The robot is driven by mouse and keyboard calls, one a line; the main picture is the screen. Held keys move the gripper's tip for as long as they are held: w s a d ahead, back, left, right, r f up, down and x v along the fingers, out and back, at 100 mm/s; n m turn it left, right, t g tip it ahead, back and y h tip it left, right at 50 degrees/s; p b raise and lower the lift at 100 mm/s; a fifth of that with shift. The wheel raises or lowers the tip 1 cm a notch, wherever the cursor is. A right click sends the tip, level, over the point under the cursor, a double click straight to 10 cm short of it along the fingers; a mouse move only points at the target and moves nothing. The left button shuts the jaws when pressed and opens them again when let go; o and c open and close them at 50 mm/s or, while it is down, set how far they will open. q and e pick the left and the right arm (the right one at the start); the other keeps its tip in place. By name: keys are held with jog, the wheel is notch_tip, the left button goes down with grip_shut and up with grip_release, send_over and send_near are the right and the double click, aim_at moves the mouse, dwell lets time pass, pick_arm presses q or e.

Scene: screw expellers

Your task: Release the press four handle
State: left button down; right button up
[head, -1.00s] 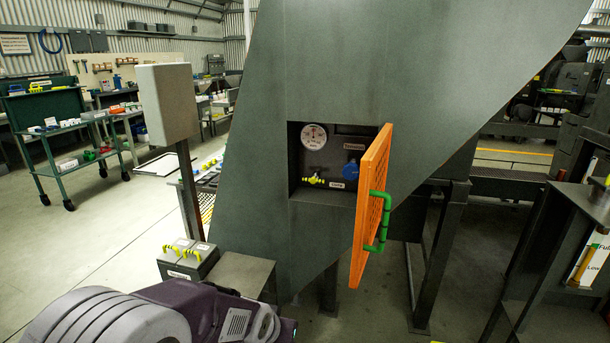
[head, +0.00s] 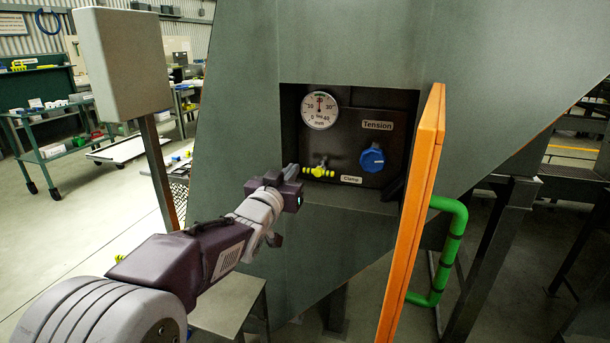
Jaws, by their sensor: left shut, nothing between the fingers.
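The green handle (head: 450,245) is fixed to the right-hand face of an orange door (head: 412,220). The door stands open, nearly edge-on, at the right side of a recess in the grey press (head: 350,55). My left gripper (head: 292,172) is at the lower left of the recess, left of the door and well apart from the green handle. It is shut and nothing shows in it. A yellow-green clamp lever (head: 318,171) in the recess is just right of it; whether they touch is unclear. My right gripper is not in view.
The recess also holds a round gauge (head: 320,110) and a blue Tension knob (head: 371,159). A grey box on a post (head: 122,62) stands at the left. A dark metal frame (head: 490,245) is right of the door.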

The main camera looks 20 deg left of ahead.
pick_arm(q)
send_over(319, 170)
jog(key=s+a, duration=0.4)
jog(key=s, duration=0.1)
jog(key=f, duration=0.1)
jog(key=w+f+b, duration=0.1)
jog(key=f, duration=0.1)
jog(key=shift+w+d+b, duration=0.3)
jog(key=shift+b, duration=0.1)
jog(key=shift+w+f, duration=0.25)
jog(key=shift+f, duration=0.4)
